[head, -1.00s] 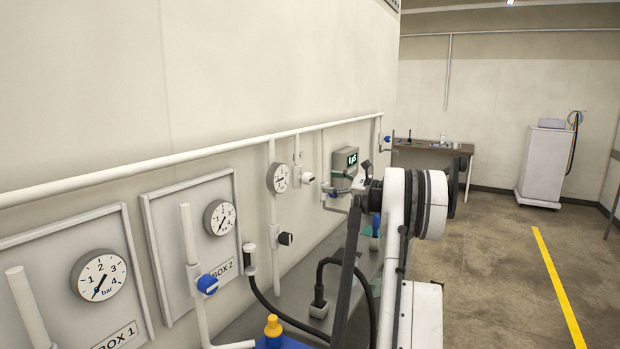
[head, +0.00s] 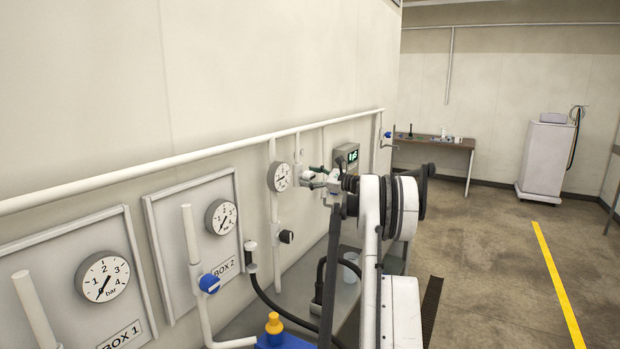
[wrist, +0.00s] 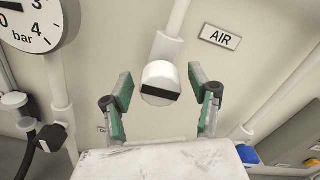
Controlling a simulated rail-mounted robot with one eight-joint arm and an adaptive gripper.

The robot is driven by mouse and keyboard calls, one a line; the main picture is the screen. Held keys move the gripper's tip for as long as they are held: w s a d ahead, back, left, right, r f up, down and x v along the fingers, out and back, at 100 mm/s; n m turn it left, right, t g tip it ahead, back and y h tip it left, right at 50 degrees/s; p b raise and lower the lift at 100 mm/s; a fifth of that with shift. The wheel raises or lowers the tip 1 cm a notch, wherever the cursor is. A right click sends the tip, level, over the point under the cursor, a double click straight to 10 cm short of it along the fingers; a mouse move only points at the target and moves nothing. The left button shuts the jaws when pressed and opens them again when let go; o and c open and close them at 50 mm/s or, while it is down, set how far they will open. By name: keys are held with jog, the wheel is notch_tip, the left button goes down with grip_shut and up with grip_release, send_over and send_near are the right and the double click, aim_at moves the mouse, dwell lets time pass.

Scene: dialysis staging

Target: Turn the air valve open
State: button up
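The air valve (wrist: 158,76) is a white round knob with a dark bar across its face, on a white pipe fitting. An AIR label (wrist: 220,38) is on the wall up and right of it in the wrist view. My gripper (wrist: 160,90) is open, with one green-padded finger on each side of the knob and visible gaps between. In the head view my gripper (head: 323,182) is at the wall pipes, beside a small white part of the valve (head: 307,175). My arm hides some of the pipework behind it.
A pressure gauge (wrist: 38,22) and a dark-knobbed valve (wrist: 52,137) lie to the left in the wrist view. A blue valve handle (wrist: 246,155) is at lower right.

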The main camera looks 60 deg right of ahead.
jog(key=c, duration=1.1)
jog(key=shift+o, duration=0.2)
jog(key=shift+f+n+b, duration=0.1)
jog(key=shift+n+b, duration=0.2)
jog(key=shift+b, duration=0.05)
jog(key=n+b, duration=0.2)
jog(key=shift+f+n, duration=0.1)
jog(key=shift+n, duration=0.3)
jog(key=n+b, duration=0.3)
jog(key=n, duration=0.2)
jog(key=shift+a+b, duration=0.1)
jog(key=shift+b, duration=0.25)
jog(key=n+b, duration=0.1)
jog(key=n, duration=0.3)
jog(key=shift+n+b, duration=0.3)
jog(key=shift+n, duration=0.1)
jog(key=shift+n+b, duration=0.55)
jog(key=shift+n, duration=1.75)
